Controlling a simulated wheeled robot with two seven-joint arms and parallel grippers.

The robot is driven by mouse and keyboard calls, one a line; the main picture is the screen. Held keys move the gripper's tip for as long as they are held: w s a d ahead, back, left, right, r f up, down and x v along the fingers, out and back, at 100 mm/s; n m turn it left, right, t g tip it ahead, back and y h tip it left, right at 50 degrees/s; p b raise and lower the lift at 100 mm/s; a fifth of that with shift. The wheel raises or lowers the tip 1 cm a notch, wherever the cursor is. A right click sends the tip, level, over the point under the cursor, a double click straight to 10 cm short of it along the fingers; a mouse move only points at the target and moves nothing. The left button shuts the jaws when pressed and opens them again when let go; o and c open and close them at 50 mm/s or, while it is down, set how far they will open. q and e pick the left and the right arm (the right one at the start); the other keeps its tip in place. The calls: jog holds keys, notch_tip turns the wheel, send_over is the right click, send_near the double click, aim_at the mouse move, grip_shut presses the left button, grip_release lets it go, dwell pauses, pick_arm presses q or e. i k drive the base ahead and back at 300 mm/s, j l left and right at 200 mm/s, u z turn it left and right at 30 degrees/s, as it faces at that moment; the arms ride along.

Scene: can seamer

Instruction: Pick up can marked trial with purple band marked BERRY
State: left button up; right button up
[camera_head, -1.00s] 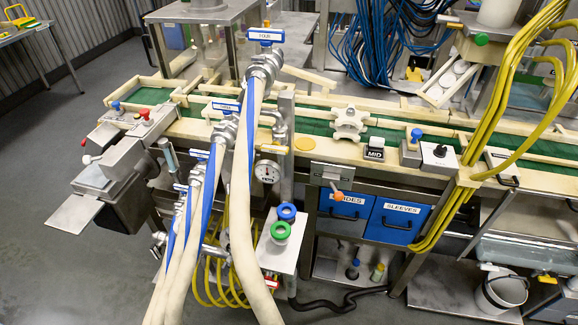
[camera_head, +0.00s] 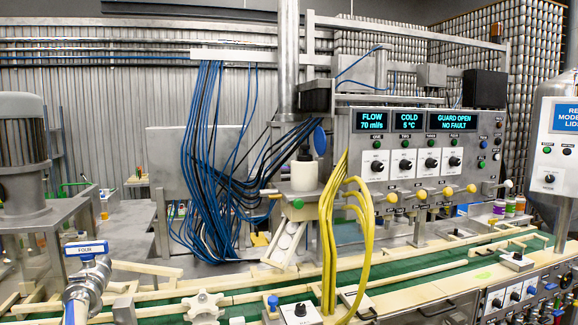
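A small group of cans with coloured bands stands behind the green conveyor at the right in the head view. The leftmost of them (camera_head: 499,208) shows a purple-pink band. Next to it stand a can with a greenish-yellow band (camera_head: 510,206) and one with an orange band (camera_head: 520,204). All are too small for me to read any marking, so I cannot tell whether one says BERRY or trial. Neither of my grippers is in view.
The green conveyor (camera_head: 400,290) with pale rails runs across the front. A grey control panel (camera_head: 415,150) reads GUARD OPEN, NO FAULT. Yellow hoses (camera_head: 328,235) hang in front of the conveyor. A valve marked FOUR (camera_head: 88,250) stands at the left.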

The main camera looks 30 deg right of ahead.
aim_at(500, 207)
jog(key=z, duration=2.25)
jog(key=i+l+z, duration=0.4)
jog(key=i, duration=0.15)
jog(key=i+z, duration=0.4)
jog(key=i, duration=0.15)
jog(key=i+j+z, duration=0.1)
jog(key=i+z, duration=0.3)
jog(key=i, duration=2)
jog(key=i+j+u, duration=0.1)
jog(key=i+u, duration=0.2)
jog(key=i, duration=0.15)
jog(key=i+u, duration=0.3)
jog(key=i, duration=0.15)
jog(key=i+l+u, duration=0.25)
jog(key=i, duration=0.2)
jog(key=i+l+u, duration=0.3)
jog(key=i, duration=0.15)
jog(key=j, duration=0.1)
